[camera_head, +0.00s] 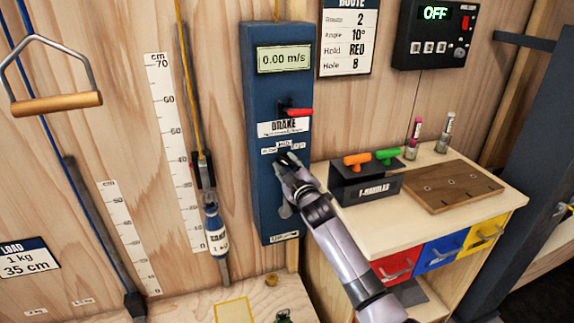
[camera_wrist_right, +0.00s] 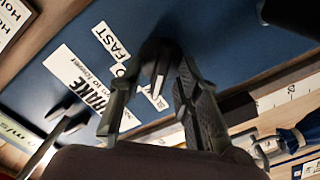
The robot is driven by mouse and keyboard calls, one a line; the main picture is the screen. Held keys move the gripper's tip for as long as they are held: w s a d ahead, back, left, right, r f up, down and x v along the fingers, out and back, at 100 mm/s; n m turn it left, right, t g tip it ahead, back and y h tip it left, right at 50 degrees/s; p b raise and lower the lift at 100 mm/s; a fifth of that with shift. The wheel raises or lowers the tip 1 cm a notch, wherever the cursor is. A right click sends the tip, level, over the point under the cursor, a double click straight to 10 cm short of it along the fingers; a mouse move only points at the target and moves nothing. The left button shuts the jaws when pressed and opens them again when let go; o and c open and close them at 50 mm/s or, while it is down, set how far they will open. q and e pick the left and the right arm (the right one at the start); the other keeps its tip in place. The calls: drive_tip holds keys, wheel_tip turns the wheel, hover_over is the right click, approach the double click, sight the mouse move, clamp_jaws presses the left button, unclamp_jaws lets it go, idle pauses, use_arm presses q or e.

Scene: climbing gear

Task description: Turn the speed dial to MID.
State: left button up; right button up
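The speed dial (camera_wrist_right: 160,58) is a dark knob with a pale pointer mark, on the front of the blue box (camera_head: 262,105). In the head view my right gripper (camera_head: 287,165) covers it, just below the BRAKE label. In the right wrist view the right gripper (camera_wrist_right: 158,85) has its two fingers apart, one on either side of the knob. I cannot tell whether they touch it. A FAST label (camera_wrist_right: 111,41) shows beside the knob; the other labels are partly hidden, so the dial's setting is not clear. My left gripper is not in view.
A red-tipped brake lever (camera_head: 298,112) sticks out above the dial. The display (camera_head: 285,58) reads 0.00 m/s. At right, a workbench (camera_head: 400,222) holds a T-handle box (camera_head: 365,190) and a wooden block (camera_head: 450,187). A bottle-like weight (camera_head: 216,232) hangs at left.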

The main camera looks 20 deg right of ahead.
drive_tip(key=shift+w, duration=0.15)
clamp_jaws()
idle(0.4)
